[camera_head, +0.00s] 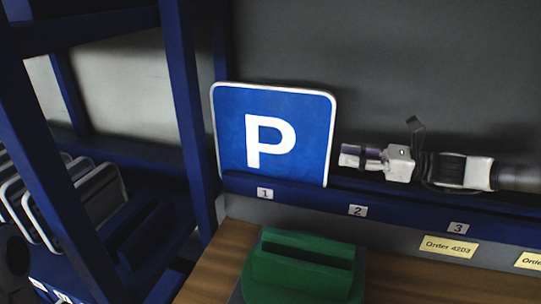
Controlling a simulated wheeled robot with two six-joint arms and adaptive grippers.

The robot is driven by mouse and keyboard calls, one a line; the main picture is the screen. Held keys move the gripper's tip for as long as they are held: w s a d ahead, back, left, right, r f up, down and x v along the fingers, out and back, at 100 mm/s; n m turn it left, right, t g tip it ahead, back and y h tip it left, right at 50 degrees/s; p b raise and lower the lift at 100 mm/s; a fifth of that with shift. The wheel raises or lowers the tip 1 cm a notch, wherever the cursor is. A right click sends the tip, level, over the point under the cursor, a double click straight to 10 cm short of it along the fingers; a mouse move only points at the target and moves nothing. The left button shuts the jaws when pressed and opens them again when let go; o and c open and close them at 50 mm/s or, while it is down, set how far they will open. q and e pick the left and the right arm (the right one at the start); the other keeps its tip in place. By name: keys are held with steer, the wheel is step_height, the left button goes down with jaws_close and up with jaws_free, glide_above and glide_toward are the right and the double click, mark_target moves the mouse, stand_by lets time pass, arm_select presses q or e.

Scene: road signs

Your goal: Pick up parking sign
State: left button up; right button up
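The parking sign (233,128) is a blue square plate with a white rim and a white P. It stands upright, tilted slightly, behind the blue rail at the label 1. My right gripper (349,155) comes in from the right, above the rail near label 2, and points toward the sign's right edge. A small gap shows between them, and the gripper does not hold the sign. Its finger opening is too small and dark to read.
The blue rail (312,197) carries number labels 1, 2 and 3. A green slotted holder (300,272) sits on the wooden surface (222,262) below. A blue rack frame (186,100) stands left, with several white-rimmed plates (100,192) at far left. Yellow order labels (449,246) are lower right.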

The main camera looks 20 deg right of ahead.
mark_target(307, 148)
steer(key=b+x, duration=0.1)
steer(key=x, duration=0.4)
steer(key=shift+w+a+f, duration=0.1)
steer(key=shift+w+a, duration=0.05)
steer(key=shift+a, duration=0.05)
steer(key=x, duration=0.5)
steer(key=shift+r, duration=0.2)
steer(key=shift+s, duration=0.2)
steer(key=shift+d, duration=0.15)
steer(key=c, duration=0.4)
jaws_close()
steer(key=shift+r, duration=0.1)
